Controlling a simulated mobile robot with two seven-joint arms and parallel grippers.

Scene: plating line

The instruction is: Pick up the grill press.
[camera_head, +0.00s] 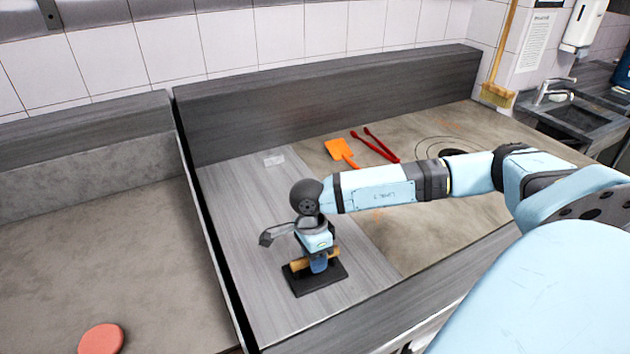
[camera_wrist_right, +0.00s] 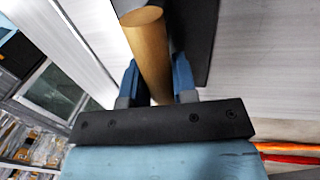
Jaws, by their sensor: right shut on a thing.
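The grill press (camera_head: 322,280) is a flat dark rectangular plate with a wooden handle (camera_head: 301,264). It is on the grey metal strip of the counter in the head view; I cannot tell whether it touches the surface. My right gripper (camera_head: 319,264) points down from above and is shut on the handle. In the right wrist view the round wooden handle (camera_wrist_right: 150,50) sits between the two blue fingers of my right gripper (camera_wrist_right: 157,82), with part of the dark plate (camera_wrist_right: 197,35) beyond. My left gripper is not in view.
An orange spatula (camera_head: 341,151) and red tongs (camera_head: 376,146) lie on the counter behind my right arm. A round reddish item (camera_head: 101,339) lies on the left counter. A raised wall (camera_head: 330,95) runs along the back. The metal strip around the press is mostly clear.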

